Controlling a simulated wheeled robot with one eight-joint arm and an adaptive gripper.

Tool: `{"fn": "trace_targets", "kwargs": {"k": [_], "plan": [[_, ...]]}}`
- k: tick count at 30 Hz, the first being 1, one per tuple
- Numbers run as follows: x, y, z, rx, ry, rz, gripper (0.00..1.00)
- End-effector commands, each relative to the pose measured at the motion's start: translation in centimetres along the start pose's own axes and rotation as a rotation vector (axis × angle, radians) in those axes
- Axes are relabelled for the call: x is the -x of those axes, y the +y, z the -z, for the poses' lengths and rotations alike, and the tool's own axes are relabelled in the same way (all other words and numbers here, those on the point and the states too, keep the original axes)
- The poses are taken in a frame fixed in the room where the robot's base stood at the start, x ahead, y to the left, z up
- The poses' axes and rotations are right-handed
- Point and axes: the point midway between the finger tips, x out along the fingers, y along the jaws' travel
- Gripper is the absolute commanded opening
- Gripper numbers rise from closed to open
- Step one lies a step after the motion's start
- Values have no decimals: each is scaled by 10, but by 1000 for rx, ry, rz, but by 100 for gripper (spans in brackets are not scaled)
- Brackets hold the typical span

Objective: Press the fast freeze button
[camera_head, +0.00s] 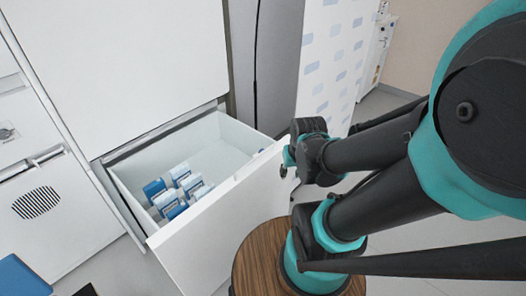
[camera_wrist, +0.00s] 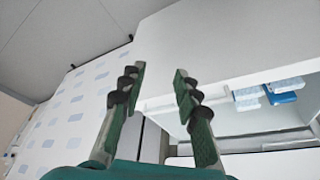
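No fast freeze button can be made out in either view. A white cabinet (camera_head: 120,45) stands at the left, with a pulled-out white drawer (camera_head: 222,228) below its upper panel. The drawer also shows in the wrist view (camera_wrist: 205,45). My gripper (camera_wrist: 160,78) is open, its two dark green fingers apart with nothing between them. In the head view my gripper is close to the drawer's right front end, partly hidden by my own arm; whether it touches the drawer I cannot tell.
Several blue and white packs (camera_head: 180,190) stand inside the drawer; some also show in the wrist view (camera_wrist: 265,93). A white unit with a round dark grille (camera_head: 36,203) is at the left. A white panel with pale blue patches (camera_head: 330,60) stands behind. Grey floor lies around.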

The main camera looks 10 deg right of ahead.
Motion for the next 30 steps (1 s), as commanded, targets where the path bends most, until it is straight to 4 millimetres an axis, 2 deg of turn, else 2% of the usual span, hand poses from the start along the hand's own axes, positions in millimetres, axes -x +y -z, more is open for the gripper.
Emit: {"fn": "trace_targets", "kwargs": {"k": [1, 6, 7, 30], "plan": [[0, 0, 0, 0, 0, 0, 22], [0, 0, 0, 0, 0, 0, 1], [0, 0, 0, 0, 0, 0, 0], [0, 0, 0, 0, 0, 0, 0]]}}
